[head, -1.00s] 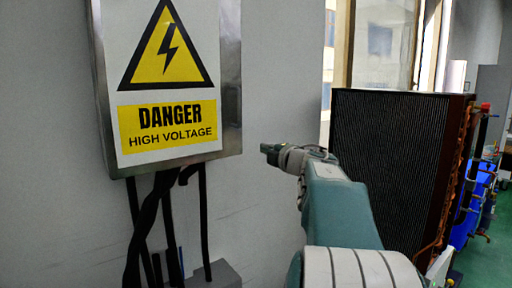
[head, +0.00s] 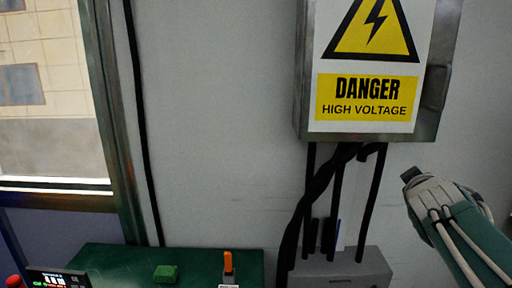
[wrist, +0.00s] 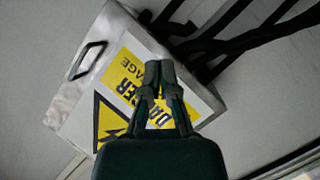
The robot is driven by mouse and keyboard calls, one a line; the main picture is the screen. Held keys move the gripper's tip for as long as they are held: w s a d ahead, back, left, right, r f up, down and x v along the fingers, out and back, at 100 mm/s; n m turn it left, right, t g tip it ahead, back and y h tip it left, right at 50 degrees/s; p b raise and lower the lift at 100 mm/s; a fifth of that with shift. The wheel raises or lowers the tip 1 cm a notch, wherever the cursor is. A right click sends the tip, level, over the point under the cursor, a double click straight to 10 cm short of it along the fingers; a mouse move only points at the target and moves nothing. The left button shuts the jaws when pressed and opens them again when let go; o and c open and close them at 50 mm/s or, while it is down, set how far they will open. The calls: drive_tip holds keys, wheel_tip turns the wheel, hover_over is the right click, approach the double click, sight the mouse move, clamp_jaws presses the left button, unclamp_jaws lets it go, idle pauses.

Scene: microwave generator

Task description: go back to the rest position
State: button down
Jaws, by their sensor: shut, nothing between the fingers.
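My gripper (head: 410,175) shows at the right of the head view, at the end of my green and grey arm. It is to the right of and below the high-voltage box (head: 440,95), apart from it in the picture. In the wrist view my gripper (wrist: 159,72) has its fingers together with nothing between them. Behind the fingers is the box (wrist: 75,100) with its yellow danger sign, partly hidden by the gripper.
Black cables (head: 372,205) run from the box down to a grey box (head: 340,268). A green cabinet (head: 200,262) with a green button (head: 166,273) and an orange-handled switch (head: 228,262) stands at lower left. A window (head: 50,95) is at far left.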

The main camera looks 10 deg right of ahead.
drive_tip(key=s+a+f+m+g+y, duration=0.3)
drive_tip(key=s+a+f+g+y, duration=0.4)
drive_tip(key=s+a+f, duration=1)
drive_tip(key=a+f, duration=0.2)
drive_tip(key=a, duration=0.1)
drive_tip(key=shift+a+g+y, duration=0.3)
